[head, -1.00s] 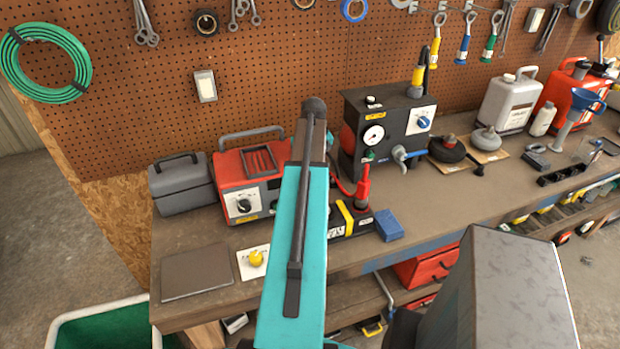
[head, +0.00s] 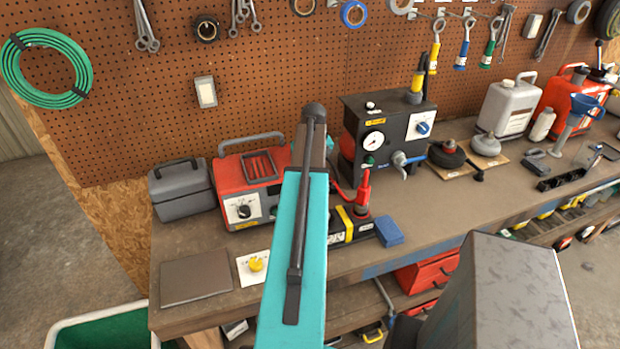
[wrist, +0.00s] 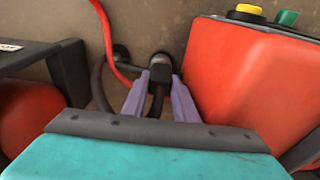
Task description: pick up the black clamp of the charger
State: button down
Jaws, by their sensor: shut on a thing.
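The charger (head: 240,170) is a red box with a dial and a grey handle, on the bench left of my teal arm. In the wrist view its red side (wrist: 245,85) fills the right. My gripper (wrist: 160,92) has its two pale purple fingers closed on the black clamp (wrist: 160,72), one on each side. A black cable (wrist: 98,85) curves at the left of the fingers, and a red cable (wrist: 106,35) runs past them. In the head view my arm hides the gripper and the black clamp.
A black machine with a gauge (head: 385,130) stands close at the right. A blue block (head: 388,232) and an upright red item (head: 363,190) are near the front. A grey toolbox (head: 183,187) is left of the charger.

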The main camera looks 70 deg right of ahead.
notch_tip(320, 180, up, 18)
jog(key=b, duration=0.4)
dwell(0.5)
dwell(0.6)
